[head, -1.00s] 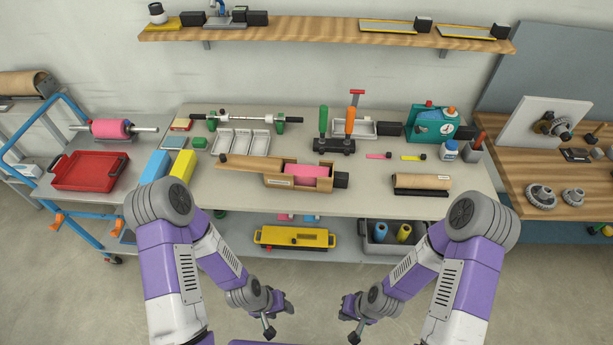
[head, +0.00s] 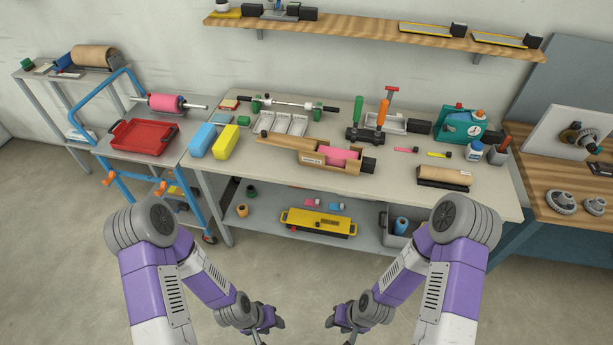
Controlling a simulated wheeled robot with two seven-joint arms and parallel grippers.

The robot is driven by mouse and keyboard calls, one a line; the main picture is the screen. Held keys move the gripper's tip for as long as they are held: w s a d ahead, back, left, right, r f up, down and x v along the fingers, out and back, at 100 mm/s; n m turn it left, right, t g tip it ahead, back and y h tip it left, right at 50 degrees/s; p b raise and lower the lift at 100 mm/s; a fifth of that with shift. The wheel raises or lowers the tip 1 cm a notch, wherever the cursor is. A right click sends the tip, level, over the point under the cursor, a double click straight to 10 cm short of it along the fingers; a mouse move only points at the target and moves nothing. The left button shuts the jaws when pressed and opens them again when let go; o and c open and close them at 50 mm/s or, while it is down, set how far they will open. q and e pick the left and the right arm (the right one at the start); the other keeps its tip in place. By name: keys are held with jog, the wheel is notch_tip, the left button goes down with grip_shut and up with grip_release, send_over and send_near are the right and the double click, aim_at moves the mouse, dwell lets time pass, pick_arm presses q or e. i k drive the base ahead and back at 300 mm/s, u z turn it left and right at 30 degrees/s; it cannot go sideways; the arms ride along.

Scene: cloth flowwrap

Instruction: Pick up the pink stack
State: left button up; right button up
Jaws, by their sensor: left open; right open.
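The pink stack (head: 338,153) lies in an open wooden box (head: 312,156) near the middle of the workbench. Part of it is hidden by the box's front wall. My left gripper (head: 272,326) is open and empty at the bottom of the head view, below and in front of the bench. My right gripper (head: 338,324) is open and empty to the right of it. Both grippers are well apart from the box and the pink stack.
Blue and yellow blocks (head: 225,142) stand left of the box, metal trays (head: 284,123) behind it. A brown roll (head: 445,177) lies to its right. The bench front edge is clear.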

aim_at(336, 157)
jog(key=u, duration=0.3)
jog(key=k, duration=0.65)
jog(key=z, duration=0.5)
jog(key=i, duration=1.6)
jog(key=u, duration=0.8)
